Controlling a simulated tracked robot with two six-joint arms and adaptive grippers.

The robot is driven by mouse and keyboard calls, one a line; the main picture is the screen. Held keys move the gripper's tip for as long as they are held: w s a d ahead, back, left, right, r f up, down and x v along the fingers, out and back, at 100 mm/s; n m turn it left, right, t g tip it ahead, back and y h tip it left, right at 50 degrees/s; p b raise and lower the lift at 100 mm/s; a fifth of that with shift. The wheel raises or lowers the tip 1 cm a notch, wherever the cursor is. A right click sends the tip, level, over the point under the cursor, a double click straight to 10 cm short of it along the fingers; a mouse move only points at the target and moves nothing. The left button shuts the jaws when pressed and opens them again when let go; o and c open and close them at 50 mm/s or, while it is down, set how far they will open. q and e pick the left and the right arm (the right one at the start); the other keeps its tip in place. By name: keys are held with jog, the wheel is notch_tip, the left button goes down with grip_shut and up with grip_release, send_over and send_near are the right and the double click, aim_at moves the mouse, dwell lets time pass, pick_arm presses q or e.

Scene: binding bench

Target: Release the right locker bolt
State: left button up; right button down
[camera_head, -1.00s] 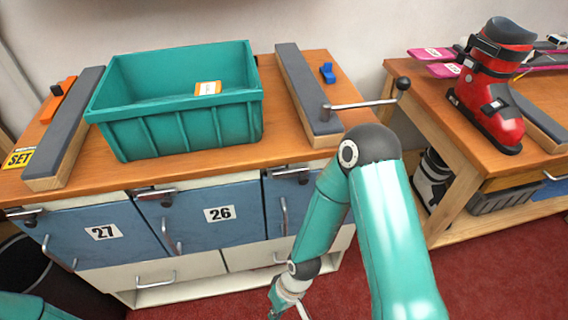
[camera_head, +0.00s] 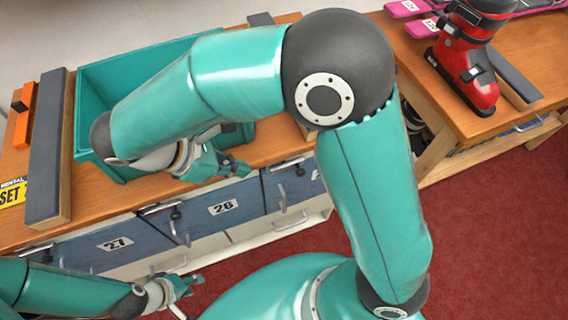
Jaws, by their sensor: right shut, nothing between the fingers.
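The right locker (camera_head: 292,186) is the blue door to the right of door 26, its number partly hidden by my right arm. Its bolt (camera_head: 287,164) is a metal bar with a dark fitting along the top edge of the door. My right gripper (camera_head: 240,168) is shut and empty, over the bench's front edge by the teal tub, to the left of that bolt and apart from it in the picture. My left gripper (camera_head: 195,284) is low at the bottom left, below the lockers; its finger opening is unclear.
The teal tub (camera_head: 92,112) stands on the bench, partly hidden by my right arm. Locker 26 (camera_head: 205,222) and locker 27 (camera_head: 88,248) have similar bolts. Dark padded rails (camera_head: 48,150) flank the tub. A red ski boot (camera_head: 468,62) stands on the right bench. Red carpet lies in front.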

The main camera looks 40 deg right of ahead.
jog(key=d+r+x, duration=0.1)
jog(key=x, duration=1.2)
jog(key=shift+s+d, duration=0.3)
jog(key=shift+d, duration=0.25)
jog(key=shift+d, duration=0.1)
